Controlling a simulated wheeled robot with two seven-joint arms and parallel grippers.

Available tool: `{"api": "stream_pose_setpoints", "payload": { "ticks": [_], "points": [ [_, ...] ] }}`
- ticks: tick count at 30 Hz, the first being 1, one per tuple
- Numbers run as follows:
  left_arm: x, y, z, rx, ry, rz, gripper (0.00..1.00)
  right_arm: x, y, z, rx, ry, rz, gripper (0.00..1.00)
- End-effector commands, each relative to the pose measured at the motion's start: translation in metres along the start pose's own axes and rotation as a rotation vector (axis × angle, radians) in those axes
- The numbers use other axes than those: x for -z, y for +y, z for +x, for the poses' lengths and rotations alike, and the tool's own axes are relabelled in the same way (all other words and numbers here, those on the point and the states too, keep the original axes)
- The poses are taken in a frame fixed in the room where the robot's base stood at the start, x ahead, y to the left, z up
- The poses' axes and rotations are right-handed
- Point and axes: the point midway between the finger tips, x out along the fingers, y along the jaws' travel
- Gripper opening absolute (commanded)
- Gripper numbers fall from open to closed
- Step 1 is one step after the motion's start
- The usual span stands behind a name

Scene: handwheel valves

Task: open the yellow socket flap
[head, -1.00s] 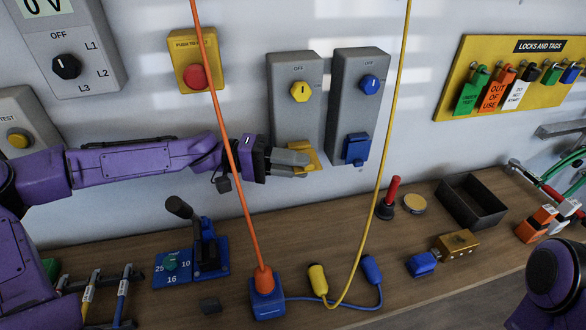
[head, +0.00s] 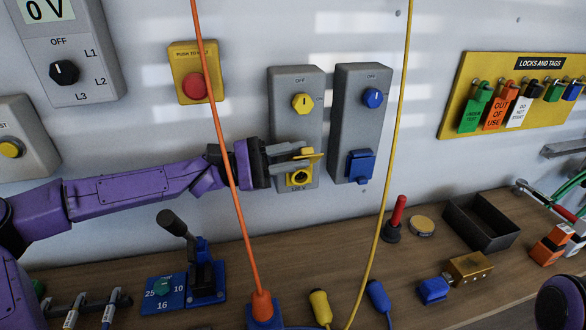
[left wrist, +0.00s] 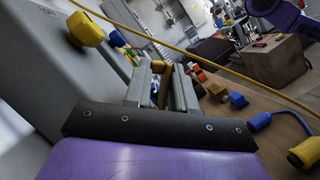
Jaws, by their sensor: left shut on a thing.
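The yellow socket flap (head: 309,163) is raised and juts out from the left grey switch box (head: 293,126). The round yellow socket (head: 300,178) shows uncovered below it. My left gripper (head: 304,153) reaches in from the left and is shut on the flap. In the left wrist view, the flap (left wrist: 157,67) shows as a yellow piece between the fingers. The yellow knob (head: 302,102) sits above on the same box. My right gripper is not in view; only a purple part of my right arm shows at the lower right.
An orange cable (head: 222,130) hangs in front of my left forearm. A yellow cable (head: 395,140) hangs right of the boxes. A second grey box with a blue flap (head: 360,166) stands close on the right. The wooden bench (head: 350,240) below holds plugs, a lever and a black tray (head: 482,222).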

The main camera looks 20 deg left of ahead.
Motion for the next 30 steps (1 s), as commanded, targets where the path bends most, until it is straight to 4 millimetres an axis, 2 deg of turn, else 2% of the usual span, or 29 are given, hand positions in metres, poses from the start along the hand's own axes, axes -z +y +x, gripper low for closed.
{"api": "stream_pose_setpoints", "payload": {
  "ticks": [12,28,29,30],
  "points": [
    [0.0011,0.0108,-0.0011,-0.071,-0.002,-0.156,0.0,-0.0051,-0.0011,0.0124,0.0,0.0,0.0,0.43],
    [0.0011,0.0123,-0.0011,-0.08,-0.001,-0.176,0.0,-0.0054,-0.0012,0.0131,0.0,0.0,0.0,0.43],
    [0.001,0.0123,-0.0011,-0.079,-0.001,-0.176,0.28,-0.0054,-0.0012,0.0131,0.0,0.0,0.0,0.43],
    [0.0011,0.0122,-0.0011,-0.079,-0.001,-0.176,0.34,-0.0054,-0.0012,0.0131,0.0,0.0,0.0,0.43]
  ]
}}
